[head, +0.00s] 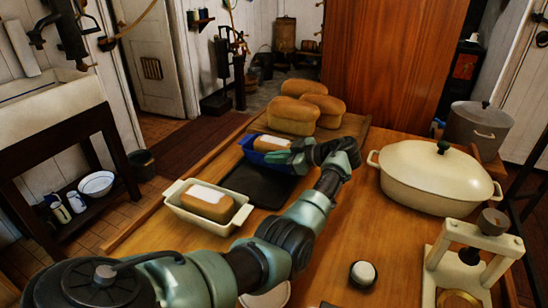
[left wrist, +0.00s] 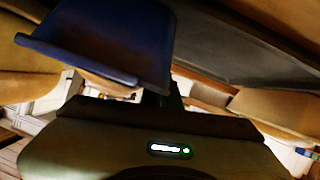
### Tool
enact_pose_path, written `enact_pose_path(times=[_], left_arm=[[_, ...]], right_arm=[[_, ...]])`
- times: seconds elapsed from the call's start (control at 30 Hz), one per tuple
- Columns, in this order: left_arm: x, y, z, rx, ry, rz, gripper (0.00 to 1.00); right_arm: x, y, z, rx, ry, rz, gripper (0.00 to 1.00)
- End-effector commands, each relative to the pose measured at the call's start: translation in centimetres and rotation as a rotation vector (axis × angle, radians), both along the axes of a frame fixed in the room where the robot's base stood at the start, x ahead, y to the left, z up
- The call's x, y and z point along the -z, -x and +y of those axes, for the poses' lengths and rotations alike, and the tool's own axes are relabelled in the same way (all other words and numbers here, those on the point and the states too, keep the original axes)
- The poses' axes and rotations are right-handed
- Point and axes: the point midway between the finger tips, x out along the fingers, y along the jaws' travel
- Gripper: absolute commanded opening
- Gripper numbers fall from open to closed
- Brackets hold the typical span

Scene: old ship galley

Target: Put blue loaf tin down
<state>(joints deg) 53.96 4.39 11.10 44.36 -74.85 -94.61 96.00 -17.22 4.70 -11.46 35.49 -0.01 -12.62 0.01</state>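The blue loaf tin (head: 257,158) holds a brown loaf with a pale top, at the far end of the dark tray (head: 248,188). The tin also fills the upper left of the left wrist view (left wrist: 110,40), close to the camera. My left gripper (head: 297,152) is at the tin's right end and appears shut on it; its fingertips are mostly hidden. I cannot tell whether the tin's base touches the tray. My right gripper is not in view.
A cream loaf tin (head: 180,208) with a loaf stands left of the tray. Several bare loaves (head: 292,116) sit on a board behind. A large cream pot (head: 425,180) and a cream press (head: 440,265) stand at the right. A small pale-topped object (head: 363,274) is nearer.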

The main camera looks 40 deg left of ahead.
Motion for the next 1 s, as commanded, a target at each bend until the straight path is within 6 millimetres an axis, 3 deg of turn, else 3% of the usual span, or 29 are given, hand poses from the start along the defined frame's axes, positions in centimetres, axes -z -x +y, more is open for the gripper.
enact_pose_path(times=[0.37,0.47,0.5,0.9,1.0], left_arm=[[0.2,-0.1,0.0,0.000,-0.005,-0.005,0.00],[0.3,0.0,0.0,0.000,0.000,-0.001,0.22],[0.3,0.0,0.0,0.000,0.000,-0.001,0.24],[-0.1,0.0,-0.1,0.001,0.000,0.000,0.24],[-0.4,-0.4,-1.4,0.001,-0.001,-0.002,0.24]], right_arm=[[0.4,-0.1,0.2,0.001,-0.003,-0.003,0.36],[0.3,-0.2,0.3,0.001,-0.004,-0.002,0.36],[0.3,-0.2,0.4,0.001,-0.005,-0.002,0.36],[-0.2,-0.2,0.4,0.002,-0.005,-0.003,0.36],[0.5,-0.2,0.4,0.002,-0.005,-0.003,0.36]])
